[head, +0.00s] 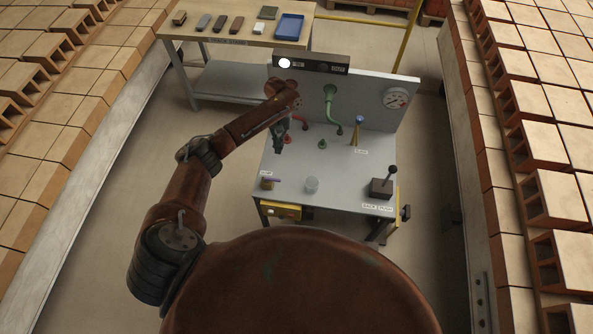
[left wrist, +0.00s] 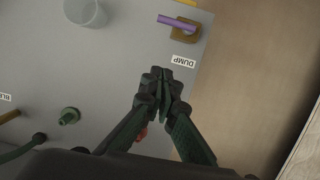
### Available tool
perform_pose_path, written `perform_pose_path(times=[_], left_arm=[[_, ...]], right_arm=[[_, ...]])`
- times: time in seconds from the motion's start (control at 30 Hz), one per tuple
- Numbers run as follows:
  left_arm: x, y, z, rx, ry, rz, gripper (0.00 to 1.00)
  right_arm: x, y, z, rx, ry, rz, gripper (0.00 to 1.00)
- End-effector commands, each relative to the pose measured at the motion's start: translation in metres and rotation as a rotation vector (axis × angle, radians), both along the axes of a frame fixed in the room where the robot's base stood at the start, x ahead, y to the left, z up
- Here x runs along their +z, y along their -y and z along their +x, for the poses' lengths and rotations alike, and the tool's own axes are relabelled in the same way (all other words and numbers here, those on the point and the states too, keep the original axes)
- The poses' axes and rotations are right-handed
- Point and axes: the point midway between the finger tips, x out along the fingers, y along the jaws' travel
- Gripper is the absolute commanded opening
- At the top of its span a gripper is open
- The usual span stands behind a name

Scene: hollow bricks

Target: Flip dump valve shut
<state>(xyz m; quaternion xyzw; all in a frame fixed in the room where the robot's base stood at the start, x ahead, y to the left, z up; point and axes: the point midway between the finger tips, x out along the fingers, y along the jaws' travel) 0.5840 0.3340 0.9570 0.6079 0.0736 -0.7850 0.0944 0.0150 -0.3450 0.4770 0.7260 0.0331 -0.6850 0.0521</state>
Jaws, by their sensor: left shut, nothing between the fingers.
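The dump valve (head: 267,184) is a small brass body with a purple lever at the front left corner of the grey bench (head: 335,190). In the left wrist view the purple lever (left wrist: 177,23) lies across the brass body (left wrist: 187,31) and sticks out to the left, beside a white DUMP label (left wrist: 183,62). My left gripper (head: 279,150) hangs over the left part of the bench, farther back than the valve. Its dark green fingers (left wrist: 166,83) are together and empty, apart from the lever. My right gripper is not in view.
A clear cup (head: 312,184) stands right of the valve. A lever box (head: 382,187) is at the bench's front right. Red and green pipes, a blue-topped valve (head: 358,122) and a gauge (head: 396,98) are toward the back. Brick stacks line both sides.

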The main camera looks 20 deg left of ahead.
Motion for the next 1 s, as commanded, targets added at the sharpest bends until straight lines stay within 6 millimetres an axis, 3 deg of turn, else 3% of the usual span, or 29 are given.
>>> perform_pose_path(times=[0.2, 0.33, 0.43, 0.57, 0.77, 1.0], left_arm=[[0.000, 0.000, 0.000, 0.000, 0.000, 0.000, 0.00], [0.000, 0.001, 0.001, -0.002, 0.000, 0.000, 0.00], [-0.001, 0.002, 0.001, -0.003, 0.000, 0.000, 0.00], [-0.009, 0.003, -0.001, -0.003, -0.001, 0.000, 0.00], [-0.041, 0.005, -0.010, -0.002, -0.003, 0.001, 0.00], [-0.085, 0.007, -0.021, -0.002, -0.002, 0.001, 0.00]], right_arm=[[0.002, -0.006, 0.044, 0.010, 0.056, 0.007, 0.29], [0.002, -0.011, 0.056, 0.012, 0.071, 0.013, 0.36], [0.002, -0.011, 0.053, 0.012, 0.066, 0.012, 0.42], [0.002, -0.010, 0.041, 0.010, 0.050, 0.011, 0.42], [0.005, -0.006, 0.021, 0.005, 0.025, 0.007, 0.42], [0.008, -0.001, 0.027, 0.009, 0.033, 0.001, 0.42]])
